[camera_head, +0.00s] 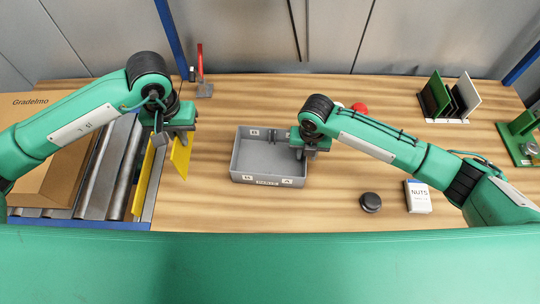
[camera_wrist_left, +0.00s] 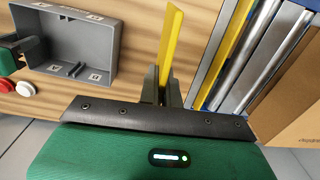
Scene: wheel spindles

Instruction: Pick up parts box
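The grey parts box (camera_head: 268,181) stands upright on the wooden table in the head view, and its inside looks empty. It also shows at the upper left of the left wrist view (camera_wrist_left: 75,73). My right gripper (camera_head: 310,153) points down at the box's right wall; whether its fingers are closed on that wall is hard to see. My left gripper (camera_head: 165,140) is left of the box and apart from it. In the left wrist view its fingers (camera_wrist_left: 161,88) are shut on a thin yellow plate (camera_wrist_left: 171,42), which also shows in the head view (camera_head: 181,157).
Left are a roller conveyor (camera_head: 122,165) with a yellow edge and a cardboard box (camera_head: 65,165). A black knob (camera_head: 370,202) and a nuts box (camera_head: 417,197) stand front right. A plate rack (camera_head: 447,120) is back right. A red-handled clamp (camera_head: 203,88) stands at the back.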

